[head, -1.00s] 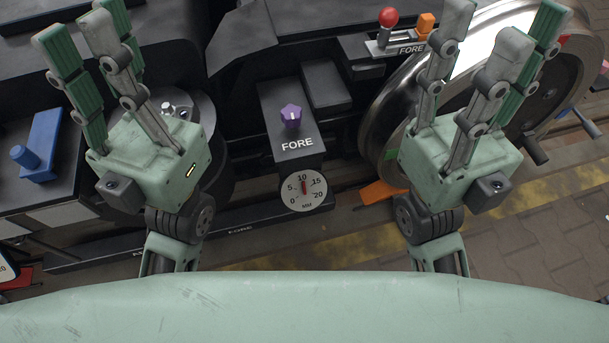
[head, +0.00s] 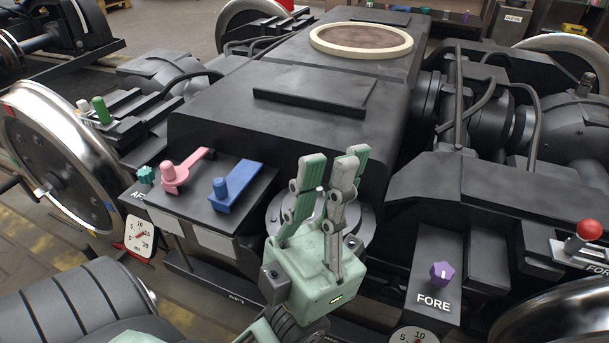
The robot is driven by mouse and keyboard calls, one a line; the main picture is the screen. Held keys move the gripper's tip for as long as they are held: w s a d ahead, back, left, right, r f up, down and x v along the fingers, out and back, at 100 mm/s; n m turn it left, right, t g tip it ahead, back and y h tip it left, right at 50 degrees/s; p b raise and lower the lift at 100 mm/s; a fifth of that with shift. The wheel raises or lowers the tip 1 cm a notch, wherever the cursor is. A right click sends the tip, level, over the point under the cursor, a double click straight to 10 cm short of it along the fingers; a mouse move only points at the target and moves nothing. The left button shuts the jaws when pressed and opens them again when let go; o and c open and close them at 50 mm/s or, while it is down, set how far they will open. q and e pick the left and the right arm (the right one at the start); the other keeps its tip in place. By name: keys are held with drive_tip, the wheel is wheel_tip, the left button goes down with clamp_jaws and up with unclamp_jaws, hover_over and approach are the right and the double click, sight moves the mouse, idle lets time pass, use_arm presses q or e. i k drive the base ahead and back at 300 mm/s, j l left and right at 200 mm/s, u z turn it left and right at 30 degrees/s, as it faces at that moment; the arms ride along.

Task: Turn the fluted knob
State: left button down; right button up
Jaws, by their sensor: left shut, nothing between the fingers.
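A small teal knob (head: 146,175) with a ridged, fluted-looking rim stands on the dark panel marked AFT at the left of the head view. A purple lobed knob (head: 441,273) with a white mark sits on the FORE block at the lower right. My left gripper (head: 331,172) is shut and empty, fingers pointing up, in front of a round grey metal part. It is well to the right of the teal knob and left of the purple knob, touching neither. My right gripper is out of view.
A pink lever (head: 174,177) and a blue lever (head: 223,192) stand between the teal knob and my gripper. A dial (head: 139,237) hangs below the AFT panel. A red ball lever (head: 587,231) is at the far right. A wheel (head: 60,155) flanks the left.

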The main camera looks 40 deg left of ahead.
sight(146, 174)
drive_tip(key=u, duration=2.2)
